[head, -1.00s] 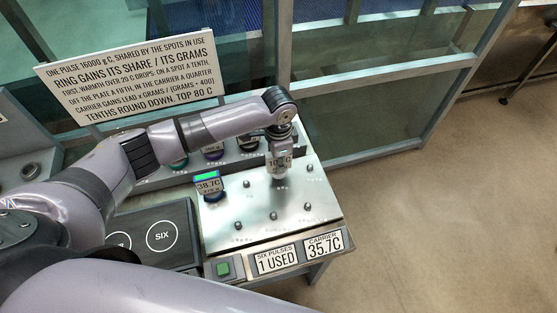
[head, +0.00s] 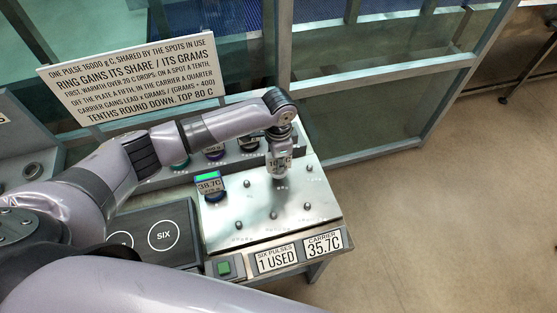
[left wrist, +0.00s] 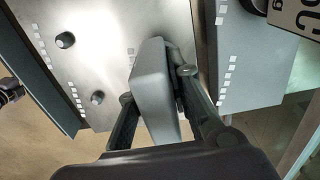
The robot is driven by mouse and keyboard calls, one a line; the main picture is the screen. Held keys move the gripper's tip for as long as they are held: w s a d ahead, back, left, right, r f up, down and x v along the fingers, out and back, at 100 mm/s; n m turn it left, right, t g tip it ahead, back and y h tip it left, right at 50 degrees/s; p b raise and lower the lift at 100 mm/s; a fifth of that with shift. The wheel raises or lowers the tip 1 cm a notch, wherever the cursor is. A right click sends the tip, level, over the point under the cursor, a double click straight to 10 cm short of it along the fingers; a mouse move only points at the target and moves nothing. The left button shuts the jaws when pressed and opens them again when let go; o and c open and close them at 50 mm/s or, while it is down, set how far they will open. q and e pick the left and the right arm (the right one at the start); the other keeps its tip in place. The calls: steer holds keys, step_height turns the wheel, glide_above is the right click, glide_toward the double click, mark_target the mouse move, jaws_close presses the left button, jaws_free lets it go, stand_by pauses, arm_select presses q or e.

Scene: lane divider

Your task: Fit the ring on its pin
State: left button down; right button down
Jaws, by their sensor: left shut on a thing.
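My left gripper (head: 281,146) reaches down over the far part of the metal plate (head: 262,225). It is shut on a tagged piece (head: 279,164), whose label is partly hidden by the gripper. In the left wrist view a smooth grey block (left wrist: 153,88) sits between the fingers. Whether the piece touches a pin or hangs above the plate I cannot tell. A blue ring piece (head: 210,187) with a green-lit tag reading 38.7C stands at the plate's left. Several bare pins (head: 306,207) stick up from the plate. My right gripper is not in view.
A rack behind the plate holds a green piece (head: 180,162), a purple piece (head: 213,152) and a dark one (head: 248,143). A sign (head: 130,75) stands behind. A green button (head: 224,268) and displays "1 USED" (head: 277,259) and "35.7C" (head: 323,243) line the front. A black pad (head: 158,230) is left.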

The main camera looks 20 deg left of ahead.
arm_select(q)
steer(key=shift+f+b, duration=0.75)
steer(key=shift+f, duration=0.6)
steer(key=c, duration=1.4)
jaws_free()
step_height(320, 180, up, 12)
steer(key=shift+r, duration=0.1)
steer(key=shift+s, duration=0.1)
